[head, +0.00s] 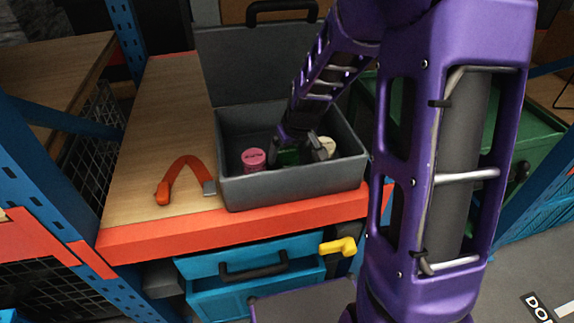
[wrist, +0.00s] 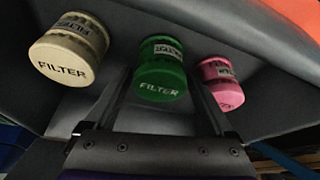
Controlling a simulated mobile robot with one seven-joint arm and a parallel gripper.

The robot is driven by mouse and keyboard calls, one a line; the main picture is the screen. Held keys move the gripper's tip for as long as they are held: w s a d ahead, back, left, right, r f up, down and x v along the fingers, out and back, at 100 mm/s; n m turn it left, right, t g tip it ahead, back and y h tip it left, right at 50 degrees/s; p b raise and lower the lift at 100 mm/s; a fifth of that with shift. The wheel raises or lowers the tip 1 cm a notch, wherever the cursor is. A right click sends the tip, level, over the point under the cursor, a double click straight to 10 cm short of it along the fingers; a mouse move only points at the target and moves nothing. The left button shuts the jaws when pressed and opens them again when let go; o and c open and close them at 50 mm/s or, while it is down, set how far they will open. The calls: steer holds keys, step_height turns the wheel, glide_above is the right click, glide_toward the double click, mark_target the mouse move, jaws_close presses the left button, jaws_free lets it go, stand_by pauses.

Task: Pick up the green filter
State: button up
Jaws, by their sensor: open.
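The green filter (wrist: 160,72) stands inside the grey toolbox (head: 291,190), between a cream filter (wrist: 68,52) and a pink filter (wrist: 220,84). In the head view the green filter (head: 289,157) is partly hidden by my gripper (head: 298,158), which reaches down into the box. In the wrist view my gripper (wrist: 162,105) is open. Its two fingers lie on either side of the green filter's near end, one toward the cream filter and one toward the pink filter. I cannot tell whether the fingers touch it.
The pink filter (head: 254,159) is at the box's left and the cream filter (head: 327,148) at its right. The raised lid (head: 250,65) stands behind. A blue box (head: 250,285) is below.

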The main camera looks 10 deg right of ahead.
steer(key=c, duration=1.1)
